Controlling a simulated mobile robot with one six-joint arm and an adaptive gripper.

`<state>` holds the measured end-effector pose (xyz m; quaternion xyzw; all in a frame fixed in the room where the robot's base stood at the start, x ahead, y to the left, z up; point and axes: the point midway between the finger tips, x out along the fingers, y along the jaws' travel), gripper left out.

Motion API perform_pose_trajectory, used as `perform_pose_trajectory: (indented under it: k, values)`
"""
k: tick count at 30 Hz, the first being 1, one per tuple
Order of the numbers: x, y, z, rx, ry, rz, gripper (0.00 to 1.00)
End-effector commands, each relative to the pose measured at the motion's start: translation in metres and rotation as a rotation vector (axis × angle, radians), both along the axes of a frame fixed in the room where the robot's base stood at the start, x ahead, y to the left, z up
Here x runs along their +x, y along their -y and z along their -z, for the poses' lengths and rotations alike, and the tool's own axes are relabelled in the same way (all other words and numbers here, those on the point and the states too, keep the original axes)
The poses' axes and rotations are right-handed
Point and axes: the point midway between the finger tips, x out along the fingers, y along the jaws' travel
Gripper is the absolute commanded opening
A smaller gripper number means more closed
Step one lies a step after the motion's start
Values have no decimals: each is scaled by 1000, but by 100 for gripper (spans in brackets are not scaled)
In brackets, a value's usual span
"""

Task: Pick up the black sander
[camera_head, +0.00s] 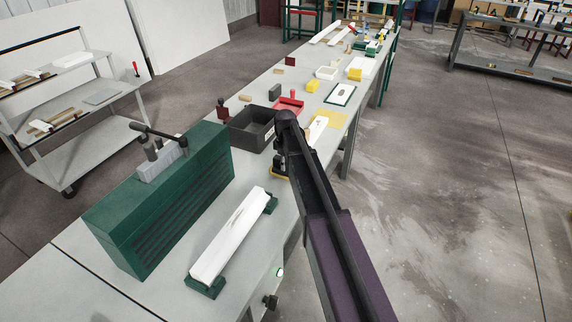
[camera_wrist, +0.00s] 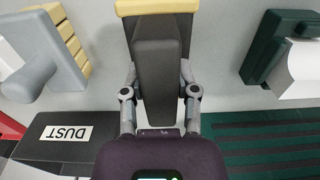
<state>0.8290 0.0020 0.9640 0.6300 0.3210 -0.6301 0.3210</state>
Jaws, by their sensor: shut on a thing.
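The black sander (camera_wrist: 160,60) has a dark tapered body and a pale yellow pad at its base. In the wrist view it sits between the two grey fingers of my gripper (camera_wrist: 160,88), which is shut on its body. In the head view my arm hides most of the sander, and only its yellowish base (camera_head: 279,174) and a bit of dark body show beside the bench's right edge. I cannot tell whether the base touches the bench top or is just above it.
On the bench (camera_head: 165,292), a black DUST bin (camera_head: 250,131) stands just behind the sander. A tall green slatted unit (camera_head: 165,205) is at the left. A white board (camera_head: 229,236) rests on green supports in front. A red tray (camera_head: 290,104) lies farther back.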

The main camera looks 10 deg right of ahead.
Motion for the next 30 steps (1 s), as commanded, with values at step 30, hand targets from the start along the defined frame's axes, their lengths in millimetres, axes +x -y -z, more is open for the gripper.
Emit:
perform_pose_trajectory:
  k: [30]
  values:
    - [0,-1,-70,0,0,-1,0]
